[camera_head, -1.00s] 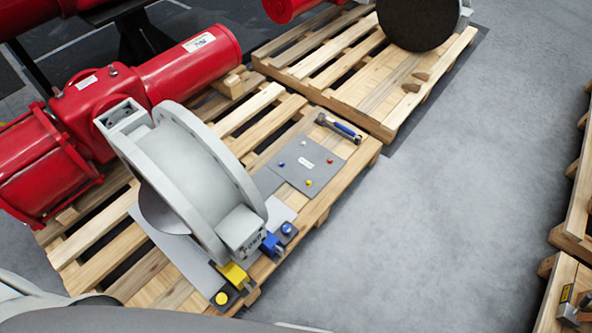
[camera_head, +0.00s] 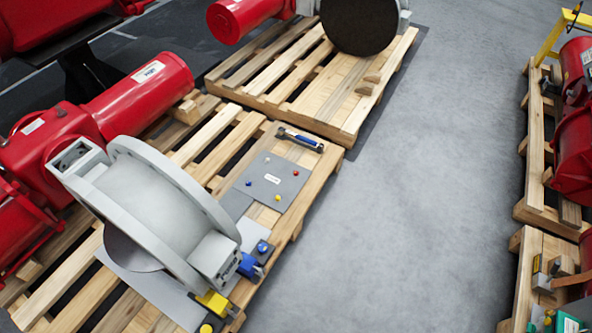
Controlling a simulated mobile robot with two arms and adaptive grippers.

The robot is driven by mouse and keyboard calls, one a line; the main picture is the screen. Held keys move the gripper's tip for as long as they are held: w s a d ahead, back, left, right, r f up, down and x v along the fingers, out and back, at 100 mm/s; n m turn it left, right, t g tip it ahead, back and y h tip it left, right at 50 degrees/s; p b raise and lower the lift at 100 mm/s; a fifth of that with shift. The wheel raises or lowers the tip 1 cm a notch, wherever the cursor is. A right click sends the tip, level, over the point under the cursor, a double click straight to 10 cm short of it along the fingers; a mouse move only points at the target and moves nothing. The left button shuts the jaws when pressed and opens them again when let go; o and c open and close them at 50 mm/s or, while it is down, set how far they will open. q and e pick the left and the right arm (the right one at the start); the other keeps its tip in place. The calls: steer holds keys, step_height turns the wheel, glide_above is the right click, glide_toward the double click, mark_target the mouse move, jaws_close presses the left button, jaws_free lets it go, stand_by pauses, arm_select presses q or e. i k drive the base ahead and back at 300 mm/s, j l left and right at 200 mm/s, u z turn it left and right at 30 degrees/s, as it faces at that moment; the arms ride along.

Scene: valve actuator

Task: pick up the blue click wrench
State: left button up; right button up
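A wrench with a blue handle and grey-black ends (camera_head: 300,139) lies on the wooden pallet (camera_head: 229,135), near its far right corner, just beyond a grey plate with coloured knobs. Neither of my grippers shows in the head view, so nothing of mine is seen near the wrench.
A large grey valve ring (camera_head: 165,205) with a red actuator (camera_head: 140,95) sits on the same pallet. The grey plate (camera_head: 272,182) lies beside the wrench. A blue block (camera_head: 249,264) and yellow block (camera_head: 213,304) are at the near edge. Grey floor (camera_head: 420,190) is clear on the right.

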mark_target(281, 131)
steer(key=i+l+u, duration=0.1)
steer(key=u, duration=0.35)
steer(key=i+l+u, duration=0.15)
steer(key=u, duration=0.35)
steer(key=i+l+u, duration=0.15)
steer(key=l, duration=0.25)
steer(key=i+l+u, duration=0.1)
steer(key=l, duration=0.3)
steer(key=i+l+u, duration=0.15)
steer(key=l, duration=0.25)
steer(key=i+l+u, duration=0.15)
steer(key=l, duration=0.3)
steer(key=i+l+u, duration=0.1)
steer(key=l, duration=0.35)
